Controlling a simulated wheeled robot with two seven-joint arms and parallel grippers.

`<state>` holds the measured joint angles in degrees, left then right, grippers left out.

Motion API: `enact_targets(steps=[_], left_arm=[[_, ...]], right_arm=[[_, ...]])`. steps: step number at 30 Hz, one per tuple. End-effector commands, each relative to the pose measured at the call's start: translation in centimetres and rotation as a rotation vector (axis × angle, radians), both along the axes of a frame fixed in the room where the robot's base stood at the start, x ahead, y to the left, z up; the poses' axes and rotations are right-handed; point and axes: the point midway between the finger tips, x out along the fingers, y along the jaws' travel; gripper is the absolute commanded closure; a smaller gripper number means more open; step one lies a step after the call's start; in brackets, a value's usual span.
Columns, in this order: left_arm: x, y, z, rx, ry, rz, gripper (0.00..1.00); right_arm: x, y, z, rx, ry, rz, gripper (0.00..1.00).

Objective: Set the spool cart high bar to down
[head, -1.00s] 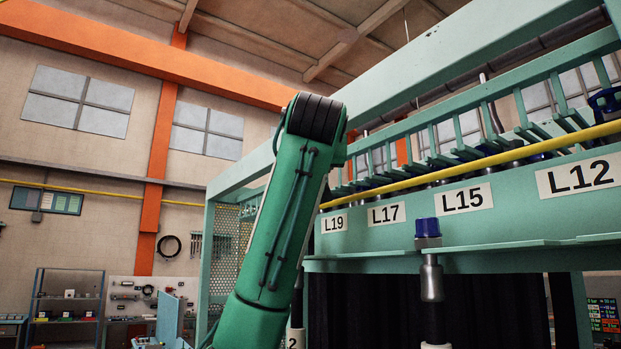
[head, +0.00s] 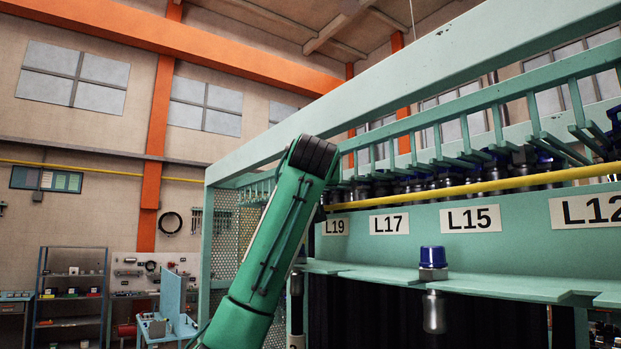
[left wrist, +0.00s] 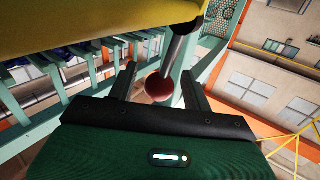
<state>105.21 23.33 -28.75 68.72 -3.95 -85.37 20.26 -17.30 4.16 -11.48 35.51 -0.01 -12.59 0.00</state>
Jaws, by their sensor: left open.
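The spool cart (head: 430,235) is a teal frame at the right of the head view. A long yellow bar (head: 480,187) runs along it above the labels L19, L17, L15 and L12. I cannot tell for certain that this is the high bar. In the left wrist view, a large yellow surface (left wrist: 100,14) fills the top, with a metal rod (left wrist: 179,50) ending in a dark red ball knob (left wrist: 158,87). My left gripper (left wrist: 158,70) is open, and the knob appears between its fingers; contact is unclear. In the head view its jaws are hidden behind the arm. My right gripper is out of view.
A teal toothed rail (head: 440,130) and a heavy top beam (head: 400,90) run above the yellow bar. A blue-capped fitting (head: 433,257) sits at the ledge in front. Shelves (head: 72,295) and a workbench stand far off at lower left.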

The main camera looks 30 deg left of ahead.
Motion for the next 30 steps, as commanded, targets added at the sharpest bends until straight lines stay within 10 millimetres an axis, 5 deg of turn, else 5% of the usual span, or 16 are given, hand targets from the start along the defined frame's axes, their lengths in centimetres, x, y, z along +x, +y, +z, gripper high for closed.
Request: enact_targets(steps=[3, 10, 20, 30], left_arm=[[0.0, 0.0, 0.0, 0.000, 0.000, 0.000, 0.54], [0.0, -0.1, 0.0, 0.001, 0.001, 0.000, 0.99], [-0.5, 0.1, -0.2, -0.010, -0.025, -0.001, 1.00], [-3.8, 1.4, -0.8, -0.088, -0.213, -0.002, 1.00]], right_arm=[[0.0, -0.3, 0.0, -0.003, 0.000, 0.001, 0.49], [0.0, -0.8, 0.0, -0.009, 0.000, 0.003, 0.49], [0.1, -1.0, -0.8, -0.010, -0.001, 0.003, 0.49], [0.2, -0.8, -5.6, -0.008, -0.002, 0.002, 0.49]])
